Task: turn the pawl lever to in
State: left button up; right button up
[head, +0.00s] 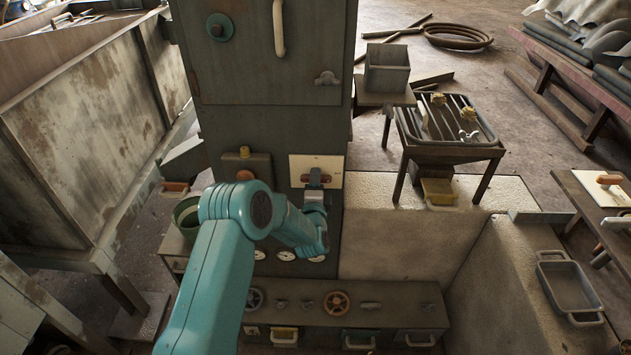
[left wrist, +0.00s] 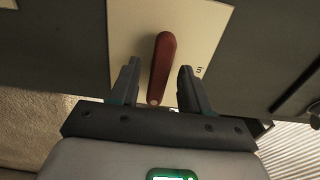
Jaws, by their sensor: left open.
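The pawl lever (left wrist: 162,68) is a dark red handle on a cream plate (left wrist: 195,25); it also shows in the head view (head: 317,179), partly covered by my gripper. In the left wrist view the lever leans slightly, and the word "in" is printed on the plate to its right. My left gripper (left wrist: 160,85) is open, with one finger on each side of the lever; gaps show on both sides. In the head view my left gripper (head: 314,182) is in front of the plate on the grey cabinet. My right gripper is not in view.
The grey cabinet (head: 270,95) stands upright behind the plate. A box with an orange button (head: 245,175) is left of the plate. Gauges and a panel with valve wheels (head: 336,302) lie below. A rack table (head: 450,150) stands to the right.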

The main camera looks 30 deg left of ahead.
pick_arm(q)
jog(key=shift+w+f, duration=0.1)
jog(key=shift+w, duration=0.05)
grip_shut()
